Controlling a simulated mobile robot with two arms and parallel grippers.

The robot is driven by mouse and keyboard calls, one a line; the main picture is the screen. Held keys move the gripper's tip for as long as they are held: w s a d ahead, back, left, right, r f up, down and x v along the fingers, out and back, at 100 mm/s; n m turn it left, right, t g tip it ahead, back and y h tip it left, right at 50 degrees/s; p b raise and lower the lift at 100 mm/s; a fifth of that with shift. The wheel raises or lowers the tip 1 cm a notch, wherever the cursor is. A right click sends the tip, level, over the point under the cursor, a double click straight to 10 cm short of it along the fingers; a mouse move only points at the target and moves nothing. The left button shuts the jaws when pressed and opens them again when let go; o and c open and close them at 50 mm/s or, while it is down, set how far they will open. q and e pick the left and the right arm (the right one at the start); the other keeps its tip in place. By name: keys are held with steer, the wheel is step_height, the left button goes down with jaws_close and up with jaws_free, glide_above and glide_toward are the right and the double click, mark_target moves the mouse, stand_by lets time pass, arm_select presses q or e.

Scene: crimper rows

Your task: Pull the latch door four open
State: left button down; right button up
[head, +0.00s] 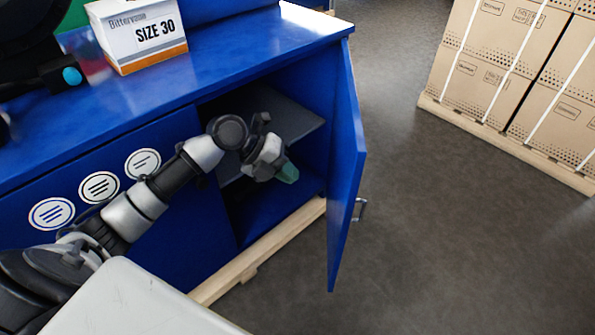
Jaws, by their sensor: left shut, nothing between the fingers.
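A blue cabinet door (345,180) at the right end of the cabinet stands swung wide open, seen nearly edge-on. Its metal handle (360,209) shows on the outer face, at the right. No number can be read on this door. My left gripper (287,173) is in front of the open compartment, left of the door and apart from its handle. Its fingers are shut with nothing between them. My right gripper is out of view.
The open compartment has a grey shelf (292,122). Round line-marked labels (99,187) sit on the closed front at left. A white-orange SIZE 30 box (138,32) stands on the blue top. Cartons (500,62) on a pallet stand right; floor between is clear.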

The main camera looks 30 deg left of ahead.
mark_target(341, 197)
arm_select(q)
steer(key=x, duration=0.3)
steer(key=d+r+x, duration=0.1)
steer(key=x, duration=0.6)
steer(key=shift+w+d+r+b, duration=0.2)
steer(key=shift+w+d+b, duration=0.05)
steer(key=shift+w+b, duration=0.1)
steer(key=shift+w+d, duration=0.15)
steer(key=shift+d, duration=0.2)
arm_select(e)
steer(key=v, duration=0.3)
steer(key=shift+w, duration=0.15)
